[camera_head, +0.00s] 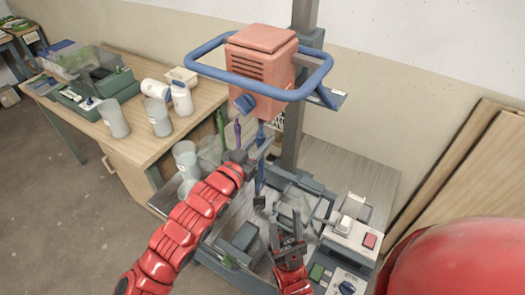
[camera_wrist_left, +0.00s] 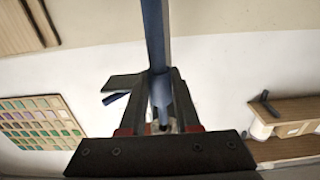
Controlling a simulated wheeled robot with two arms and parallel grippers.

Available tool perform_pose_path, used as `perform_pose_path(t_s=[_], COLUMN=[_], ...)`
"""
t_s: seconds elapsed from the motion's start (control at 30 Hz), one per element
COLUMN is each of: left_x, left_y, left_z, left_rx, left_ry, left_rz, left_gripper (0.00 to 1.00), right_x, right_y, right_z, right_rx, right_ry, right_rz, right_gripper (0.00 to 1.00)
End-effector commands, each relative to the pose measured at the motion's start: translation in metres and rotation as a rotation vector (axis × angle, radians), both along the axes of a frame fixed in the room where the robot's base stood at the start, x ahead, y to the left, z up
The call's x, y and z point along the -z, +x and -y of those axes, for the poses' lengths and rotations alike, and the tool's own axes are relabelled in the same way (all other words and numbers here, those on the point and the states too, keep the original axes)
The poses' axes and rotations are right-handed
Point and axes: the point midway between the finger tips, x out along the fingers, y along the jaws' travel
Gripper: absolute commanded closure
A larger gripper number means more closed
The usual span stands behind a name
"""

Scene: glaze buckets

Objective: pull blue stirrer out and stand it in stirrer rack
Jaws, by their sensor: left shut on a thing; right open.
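The blue stirrer (camera_head: 259,180) hangs roughly upright below the orange mixer head (camera_head: 262,65), with a dark paddle at its lower end. My left gripper (camera_head: 262,150) is shut on its shaft, just under the mixer head. In the left wrist view the blue shaft (camera_wrist_left: 156,45) runs between the two fingers (camera_wrist_left: 160,100). I cannot tell whether its top touches the mixer head. A green stirrer (camera_head: 220,125) and a purple stirrer (camera_head: 237,133) stand upright to the left; what holds them is mostly hidden by my left arm. My right gripper (camera_head: 288,240) is open and empty, low over the bench.
A blue ring handle (camera_head: 205,72) surrounds the mixer head on its grey column (camera_head: 293,140). White buckets (camera_head: 185,155) stand left of my left arm. A control box (camera_head: 350,240) with a red button sits right. A wooden table (camera_head: 140,125) with cups and bottles is at left.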

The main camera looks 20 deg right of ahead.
Motion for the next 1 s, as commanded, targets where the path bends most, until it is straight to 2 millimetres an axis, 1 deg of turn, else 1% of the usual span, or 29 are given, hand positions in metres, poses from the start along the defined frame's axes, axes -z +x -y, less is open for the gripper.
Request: perform_pose_path(t_s=[0.03,0.3,1.0], left_x=[-0.002,-0.003,-0.002], left_y=[-0.002,-0.013,-0.041], left_z=[-0.003,-0.018,-0.055], left_rx=[0.0,-0.002,-0.002], left_ry=[0.001,0.0,-0.001], left_rz=[-0.001,0.0,-0.001], left_gripper=[1.0,1.0,1.0], right_x=[-0.005,-0.018,-0.043], right_y=[0.0,0.0,0.0], right_z=[0.0,0.0,0.0], right_rx=[0.0,0.0,0.0], right_ry=[0.0,0.0,0.0], right_rz=[0.0,0.0,0.0], right_gripper=[0.53,0.53,0.53])
